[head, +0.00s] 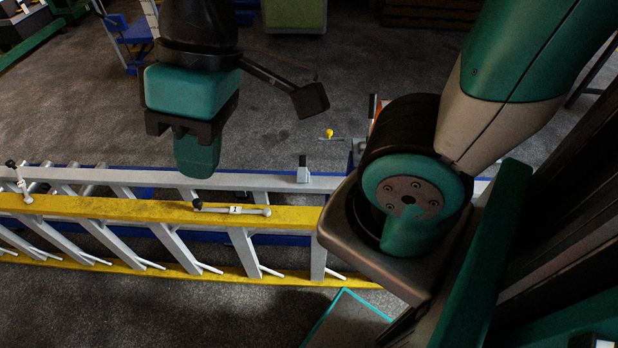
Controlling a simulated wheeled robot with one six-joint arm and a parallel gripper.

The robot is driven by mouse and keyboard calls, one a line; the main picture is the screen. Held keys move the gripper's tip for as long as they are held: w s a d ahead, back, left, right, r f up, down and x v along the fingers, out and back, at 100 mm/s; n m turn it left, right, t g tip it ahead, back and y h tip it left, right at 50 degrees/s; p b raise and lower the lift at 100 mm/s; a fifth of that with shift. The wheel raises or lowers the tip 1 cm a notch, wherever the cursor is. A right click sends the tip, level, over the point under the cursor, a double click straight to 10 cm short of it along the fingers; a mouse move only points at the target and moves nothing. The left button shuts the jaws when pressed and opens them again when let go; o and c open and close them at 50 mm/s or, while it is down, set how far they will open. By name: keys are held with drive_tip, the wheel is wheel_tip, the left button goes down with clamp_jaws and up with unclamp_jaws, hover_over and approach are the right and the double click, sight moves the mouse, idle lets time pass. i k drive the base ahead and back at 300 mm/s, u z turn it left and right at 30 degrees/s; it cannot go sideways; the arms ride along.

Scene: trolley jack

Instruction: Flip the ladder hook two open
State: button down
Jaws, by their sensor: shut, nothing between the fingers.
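A ladder with a yellow rail (130,208) and grey-white rungs lies on its side across the view. One hook (232,209), with a white tag reading 1, lies flat along the top of the yellow rail. Another hook (20,182), with a white tag too small to read, stands up at a tilt near the left edge; I cannot tell for sure that it is ladder hook two. My gripper (196,165) points down above the ladder, between these hooks and nearer the tagged 1 hook. It is shut and empty, apart from both hooks.
A grey rail (258,182) runs behind the yellow one, with a small upright white-and-black piece (303,170) on it. My arm covers the ladder's right end. A blue trolley (130,32) and a green box (295,14) stand behind, with open grey floor between.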

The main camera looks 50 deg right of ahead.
sight(303, 173)
drive_tip(key=u, duration=0.05)
drive_tip(key=k, duration=0.9)
drive_tip(key=u, duration=1.2)
drive_tip(key=i, duration=0.95)
drive_tip(key=z, duration=1.4)
